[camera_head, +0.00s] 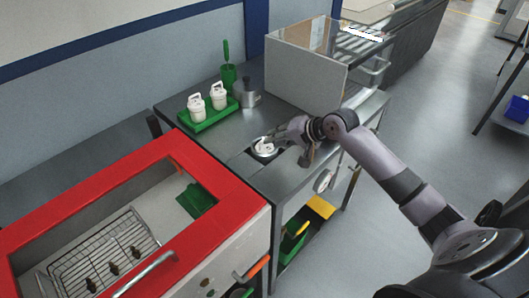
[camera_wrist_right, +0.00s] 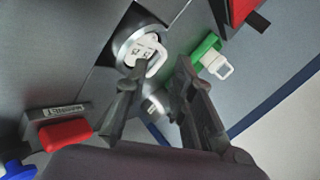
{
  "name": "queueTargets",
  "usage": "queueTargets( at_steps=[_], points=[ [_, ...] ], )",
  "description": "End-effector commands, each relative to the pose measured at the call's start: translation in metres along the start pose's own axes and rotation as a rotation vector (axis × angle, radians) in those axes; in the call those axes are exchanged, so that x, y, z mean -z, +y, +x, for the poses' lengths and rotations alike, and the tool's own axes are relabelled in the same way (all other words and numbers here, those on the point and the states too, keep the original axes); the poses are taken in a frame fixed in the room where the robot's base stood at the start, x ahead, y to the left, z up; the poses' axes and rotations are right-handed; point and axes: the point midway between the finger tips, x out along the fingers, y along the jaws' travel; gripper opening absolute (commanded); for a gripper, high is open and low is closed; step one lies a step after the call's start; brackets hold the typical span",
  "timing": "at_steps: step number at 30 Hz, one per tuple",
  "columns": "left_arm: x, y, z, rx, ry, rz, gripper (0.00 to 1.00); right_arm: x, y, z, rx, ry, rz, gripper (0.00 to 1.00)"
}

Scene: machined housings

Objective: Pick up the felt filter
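A white piece with a loop handle, which I take to be the felt filter (camera_head: 264,147), sits in a round metal housing at the front of the grey bench. In the right wrist view the white piece (camera_wrist_right: 147,48) shows dark markings on its top, inside the metal ring (camera_wrist_right: 122,44). My right gripper (camera_head: 287,143) is just to the right of it in the head view. In the right wrist view its two fingers (camera_wrist_right: 158,66) are apart, with the left fingertip close to the handle; I cannot tell whether it touches. My left gripper is not in view.
A green tray (camera_head: 211,120) with two similar white pieces stands behind on the bench. A metal pot (camera_head: 247,95) and a green cup (camera_head: 229,74) are near it. A grey panel box (camera_head: 295,75) stands at the right. A red-framed washing basin (camera_head: 240,206) adjoins at the left.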

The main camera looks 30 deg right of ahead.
Motion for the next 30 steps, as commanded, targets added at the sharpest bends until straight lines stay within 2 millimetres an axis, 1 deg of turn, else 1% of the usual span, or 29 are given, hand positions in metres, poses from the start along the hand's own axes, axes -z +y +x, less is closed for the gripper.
queueTargets(
  at_steps=[4, 8, 9, 12, 15, 21, 30],
  points=[
    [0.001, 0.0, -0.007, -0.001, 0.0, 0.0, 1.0, 0.001, -0.003, 0.012, 0.001, -0.001, 0.002, 0.23],
    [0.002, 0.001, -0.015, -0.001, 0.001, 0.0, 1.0, 0.001, -0.005, 0.032, 0.001, -0.001, 0.003, 0.23],
    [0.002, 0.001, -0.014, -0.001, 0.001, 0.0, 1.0, 0.001, -0.004, 0.038, 0.001, -0.001, 0.003, 0.23],
    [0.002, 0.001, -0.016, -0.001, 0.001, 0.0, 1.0, 0.001, -0.002, 0.048, -0.001, 0.0, 0.001, 0.23],
    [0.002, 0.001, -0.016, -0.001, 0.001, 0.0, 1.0, 0.001, -0.002, 0.052, 0.0, 0.001, -0.001, 0.23],
    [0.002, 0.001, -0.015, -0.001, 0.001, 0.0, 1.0, 0.0, -0.001, 0.053, -0.001, 0.001, -0.001, 0.22],
    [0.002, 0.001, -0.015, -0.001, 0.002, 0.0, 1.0, 0.0, -0.001, 0.053, -0.001, 0.0, -0.001, 0.02]
  ],
)
